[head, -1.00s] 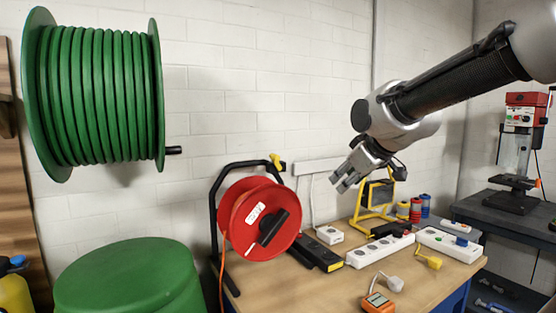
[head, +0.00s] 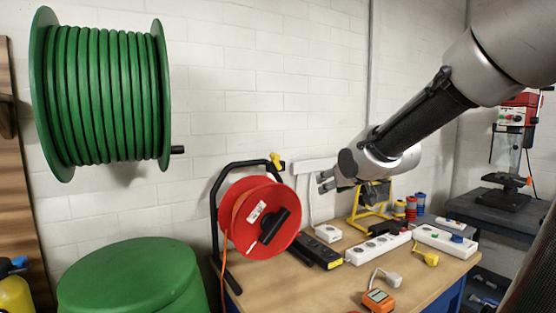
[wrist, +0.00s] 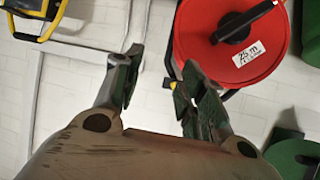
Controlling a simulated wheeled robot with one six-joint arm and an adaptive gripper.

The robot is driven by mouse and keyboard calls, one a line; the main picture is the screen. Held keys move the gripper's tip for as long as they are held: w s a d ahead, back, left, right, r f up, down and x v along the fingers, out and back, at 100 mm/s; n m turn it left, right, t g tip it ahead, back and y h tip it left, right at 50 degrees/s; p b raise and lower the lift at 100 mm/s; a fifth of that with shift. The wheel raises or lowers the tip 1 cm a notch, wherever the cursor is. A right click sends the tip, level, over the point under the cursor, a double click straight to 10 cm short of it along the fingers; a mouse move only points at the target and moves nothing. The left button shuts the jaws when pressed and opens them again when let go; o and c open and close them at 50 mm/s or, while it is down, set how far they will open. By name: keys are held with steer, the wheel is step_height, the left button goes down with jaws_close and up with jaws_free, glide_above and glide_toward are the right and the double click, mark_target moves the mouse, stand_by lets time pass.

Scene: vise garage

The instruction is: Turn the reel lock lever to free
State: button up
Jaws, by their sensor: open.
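The red cable reel (head: 260,218) stands in a black tube frame (head: 214,205) on the left of the workbench. The yellow lock lever (head: 276,161) sits at the frame's top right corner and points up and slightly left. My gripper (head: 325,182) is to the right of the lever and a little lower, apart from it, with its fingers towards the reel. In the wrist view my gripper (wrist: 160,65) is open and empty. The red reel (wrist: 215,55) fills the upper right there. A small yellow patch beside the right finger may be the lever, mostly hidden.
A yellow work lamp (head: 370,205) stands behind my wrist. White power strips (head: 378,247), a black-and-yellow box (head: 318,252) and an orange meter (head: 378,299) lie on the workbench (head: 335,287). A green hose reel (head: 105,95) hangs on the wall at left, above a green drum (head: 130,275).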

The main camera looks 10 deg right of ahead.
mark_target(278, 158)
steer(key=w+a+r+t+y, duration=0.1)
steer(key=w+a, duration=0.2)
steer(key=w, duration=0.3)
steer(key=w+a+r+n+t+y, duration=0.1)
steer(key=w+a+t+y, duration=0.1)
steer(key=w+a, duration=0.2)
steer(key=w+a+r+t+y, duration=0.1)
steer(key=w+a+r+t, duration=0.1)
steer(key=w, duration=0.5)
steer(key=shift+w+a, duration=0.35)
steer(key=shift+a, duration=0.4)
steer(key=shift+c, duration=0.5)
steer(key=shift+n, duration=0.3)
jaws_close()
